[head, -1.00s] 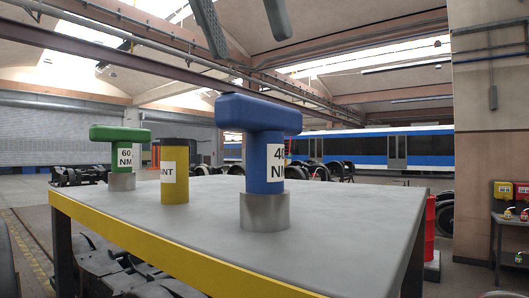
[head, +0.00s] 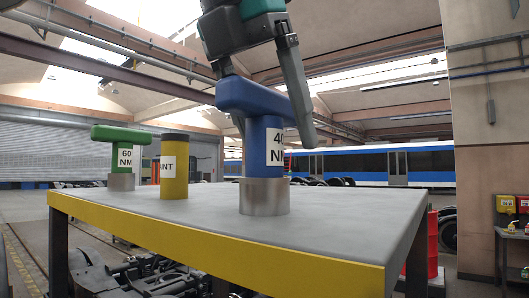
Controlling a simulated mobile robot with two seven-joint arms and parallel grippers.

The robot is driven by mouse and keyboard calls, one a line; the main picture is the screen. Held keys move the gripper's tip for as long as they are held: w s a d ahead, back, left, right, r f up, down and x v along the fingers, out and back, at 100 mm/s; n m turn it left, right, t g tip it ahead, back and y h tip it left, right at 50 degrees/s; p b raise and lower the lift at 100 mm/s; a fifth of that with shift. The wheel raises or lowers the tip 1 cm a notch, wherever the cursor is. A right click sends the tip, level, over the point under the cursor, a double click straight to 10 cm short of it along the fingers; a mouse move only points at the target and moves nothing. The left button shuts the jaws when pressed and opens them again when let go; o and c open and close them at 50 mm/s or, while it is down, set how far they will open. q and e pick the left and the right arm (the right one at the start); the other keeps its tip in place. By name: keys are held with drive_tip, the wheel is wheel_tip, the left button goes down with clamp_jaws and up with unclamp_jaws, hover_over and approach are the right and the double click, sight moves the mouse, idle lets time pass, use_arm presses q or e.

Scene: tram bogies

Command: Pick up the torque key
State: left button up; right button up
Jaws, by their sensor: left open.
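A blue T-shaped torque key (head: 257,155), its label partly reading "40 NM", stands upright in a metal collar on the grey table with a yellow edge (head: 350,222). A smaller green T-shaped key (head: 121,156) marked "60 NM" stands upright at the table's left. My left gripper (head: 272,128) reaches down from above, open, at the blue key. One finger is on the right of the key, in front of the handle's far end. The other finger is behind the handle and partly hidden by it. I cannot tell whether either finger touches. My right gripper is not in view.
A yellow cylinder with a dark top (head: 174,170), its label ending in "NT", stands between the two keys. The table's right side is clear. A red cylinder (head: 432,245) stands beyond the table at right. A blue and white tram (head: 350,165) is in the background.

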use_arm(q)
drive_tip(key=shift+c, duration=0.3)
clamp_jaws()
idle(0.3)
drive_tip(key=shift+r, duration=0.1)
